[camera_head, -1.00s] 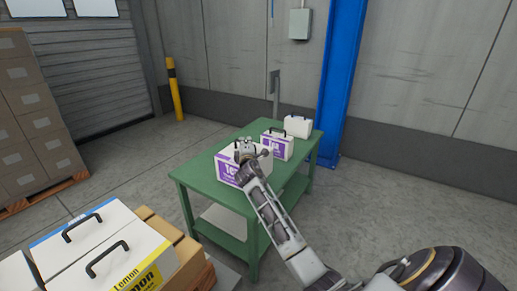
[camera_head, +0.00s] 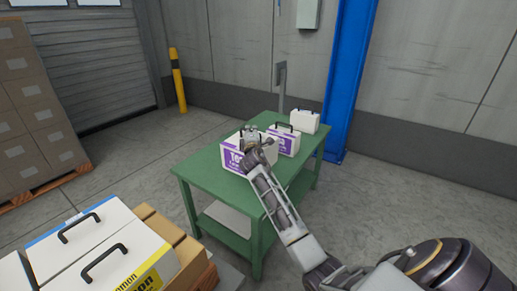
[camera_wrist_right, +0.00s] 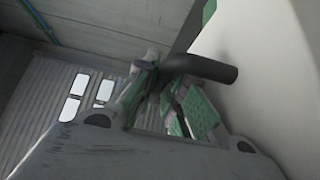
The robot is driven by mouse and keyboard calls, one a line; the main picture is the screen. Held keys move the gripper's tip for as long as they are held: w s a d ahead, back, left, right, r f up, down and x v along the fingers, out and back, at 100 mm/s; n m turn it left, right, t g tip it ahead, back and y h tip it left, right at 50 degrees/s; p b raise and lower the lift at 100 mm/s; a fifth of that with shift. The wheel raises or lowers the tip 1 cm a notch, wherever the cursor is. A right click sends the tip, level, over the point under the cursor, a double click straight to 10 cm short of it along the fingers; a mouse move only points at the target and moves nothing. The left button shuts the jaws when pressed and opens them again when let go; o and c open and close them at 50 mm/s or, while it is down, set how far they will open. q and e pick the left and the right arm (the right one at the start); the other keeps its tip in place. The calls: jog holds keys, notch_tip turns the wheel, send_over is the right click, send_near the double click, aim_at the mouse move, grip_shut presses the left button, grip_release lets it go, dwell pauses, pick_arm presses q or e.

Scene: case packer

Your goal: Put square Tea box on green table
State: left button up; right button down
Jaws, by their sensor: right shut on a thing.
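A white and purple Tea box (camera_head: 235,160) is at the near part of the green table (camera_head: 205,180). It looks to rest on the tabletop, though the arm hides part of it. My right gripper (camera_head: 252,140) is at its top, shut on its dark handle. In the right wrist view the gripper (camera_wrist_right: 170,100) has its green-padded fingers around the dark handle (camera_wrist_right: 205,66), with the white box side (camera_wrist_right: 265,70) beside it. A second white and purple box (camera_head: 285,140) and a smaller white box (camera_head: 304,121) stand further back on the table. My left gripper is not in view.
White Lemon boxes (camera_head: 85,250) with black handles sit on brown cartons (camera_head: 185,262) at the lower left. A blue column (camera_head: 350,80) stands behind the table. A yellow post (camera_head: 178,80) and stacked cartons (camera_head: 35,110) are further left. The table's left near corner is clear.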

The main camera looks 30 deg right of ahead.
notch_tip(320, 180, down, 4)
jog(key=shift+f+b, duration=0.25)
jog(key=shift+b, duration=0.6)
notch_tip(320, 180, down, 4)
jog(key=shift+f+b, duration=0.15)
jog(key=shift+b, duration=0.7)
jog(key=shift+f, duration=0.25)
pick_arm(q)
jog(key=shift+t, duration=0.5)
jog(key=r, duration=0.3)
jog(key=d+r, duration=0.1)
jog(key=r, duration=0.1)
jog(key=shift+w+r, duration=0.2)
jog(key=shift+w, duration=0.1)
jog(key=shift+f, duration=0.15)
pick_arm(e)
jog(key=c, duration=1.8)
grip_release()
jog(key=shift+f, duration=0.2)
jog(key=shift+c, duration=0.2)
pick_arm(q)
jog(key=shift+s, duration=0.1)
pick_arm(e)
jog(key=o, duration=0.3)
